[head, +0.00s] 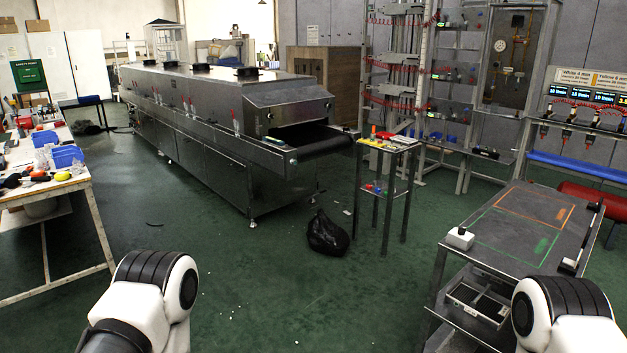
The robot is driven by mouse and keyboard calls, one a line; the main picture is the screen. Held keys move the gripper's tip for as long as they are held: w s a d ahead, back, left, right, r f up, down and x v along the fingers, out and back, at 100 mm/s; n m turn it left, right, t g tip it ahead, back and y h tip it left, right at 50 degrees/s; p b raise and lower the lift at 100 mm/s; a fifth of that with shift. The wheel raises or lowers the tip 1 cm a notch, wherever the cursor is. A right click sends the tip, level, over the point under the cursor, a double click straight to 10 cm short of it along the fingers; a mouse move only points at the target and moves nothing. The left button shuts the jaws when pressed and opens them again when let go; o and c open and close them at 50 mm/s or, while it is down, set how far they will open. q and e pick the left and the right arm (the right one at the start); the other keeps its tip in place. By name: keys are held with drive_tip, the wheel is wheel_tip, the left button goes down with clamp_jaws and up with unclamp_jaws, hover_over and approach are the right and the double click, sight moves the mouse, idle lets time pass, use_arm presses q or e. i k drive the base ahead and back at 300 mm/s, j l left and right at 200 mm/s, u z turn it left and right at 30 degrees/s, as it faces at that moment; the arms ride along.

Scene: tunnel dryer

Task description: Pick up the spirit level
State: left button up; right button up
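I cannot pick out a spirit level with certainty at this distance. Small yellow and red items (378,143) lie on top of a narrow metal stand (408,149), too small to identify. Other small items lie on the long workbench (68,188) at the left. My two arms show only as white and black links at the bottom left and bottom right. Neither gripper is in view.
A long steel tunnel dryer (205,110) fills the middle back. A black bag (327,233) lies on the floor by the narrow stand. A metal table (505,255) with orange and green outlines stands at right. Green floor ahead is mostly clear.

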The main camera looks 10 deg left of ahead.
sight(273, 142)
drive_tip(key=i+u, duration=0.1)
drive_tip(key=i, duration=0.4)
drive_tip(key=i+u, duration=0.1)
drive_tip(key=i, duration=0.4)
drive_tip(key=i+u, duration=0.1)
drive_tip(key=i, duration=0.45)
drive_tip(key=i+l+u, duration=0.15)
drive_tip(key=i, duration=0.35)
drive_tip(key=i+l+u, duration=0.1)
drive_tip(key=i, duration=0.4)
drive_tip(key=i+l+u, duration=0.1)
drive_tip(key=i, duration=0.4)
